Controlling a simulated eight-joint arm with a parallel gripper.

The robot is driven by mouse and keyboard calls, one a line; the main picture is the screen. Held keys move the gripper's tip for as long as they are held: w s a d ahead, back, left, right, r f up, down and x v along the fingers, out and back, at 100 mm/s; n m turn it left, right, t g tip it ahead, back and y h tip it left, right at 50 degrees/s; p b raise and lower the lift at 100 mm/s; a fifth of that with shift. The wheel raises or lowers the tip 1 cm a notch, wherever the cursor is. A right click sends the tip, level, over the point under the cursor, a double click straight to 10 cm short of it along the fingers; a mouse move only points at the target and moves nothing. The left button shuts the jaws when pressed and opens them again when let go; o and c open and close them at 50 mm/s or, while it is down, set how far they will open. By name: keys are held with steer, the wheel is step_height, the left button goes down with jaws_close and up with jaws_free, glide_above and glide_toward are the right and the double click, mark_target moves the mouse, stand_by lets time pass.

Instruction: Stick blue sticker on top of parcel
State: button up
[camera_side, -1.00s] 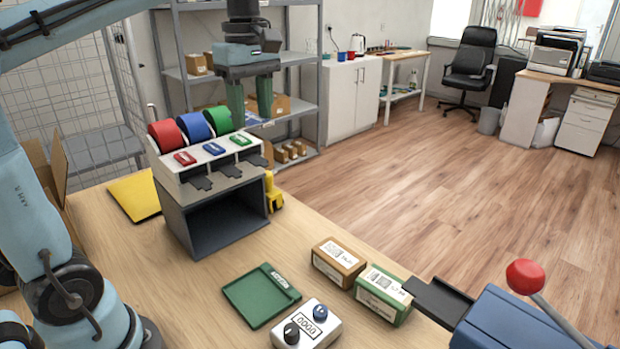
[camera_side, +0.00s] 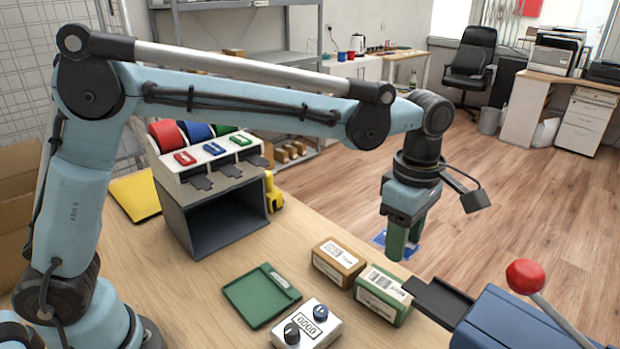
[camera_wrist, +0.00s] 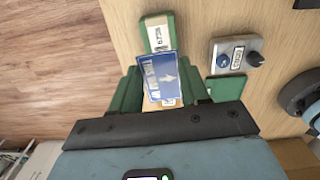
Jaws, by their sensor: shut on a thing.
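A brown parcel (camera_side: 338,263) with a white label stands on the counter beside a green parcel (camera_side: 383,293), also labelled. My gripper (camera_side: 403,243) is shut on a blue sticker (camera_side: 379,238) and holds it in the air above and behind the parcels. In the wrist view the sticker (camera_wrist: 161,74), with white print and a bolt mark, sits between my green fingers (camera_wrist: 160,90). It covers most of the brown parcel there; the green parcel (camera_wrist: 157,34) shows beyond it. Both parcel tops are bare apart from their labels.
A dispenser (camera_side: 212,182) with red, blue and green rolls stands at the back left. A green tray (camera_side: 262,296) and a grey device with knobs (camera_side: 307,325) lie left of the parcels. A blue machine with a red-knobbed lever (camera_side: 525,277) stands at right, its black plate near the green parcel.

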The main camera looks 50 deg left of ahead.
steer(key=shift+f, duration=4.4)
steer(key=o, duration=0.7)
steer(key=shift+r, duration=0.15)
steer(key=shift+r, duration=2.6)
steer(key=shift+r, duration=0.1)
step_height(320, 180, up, 8)
glide_above(393, 288)
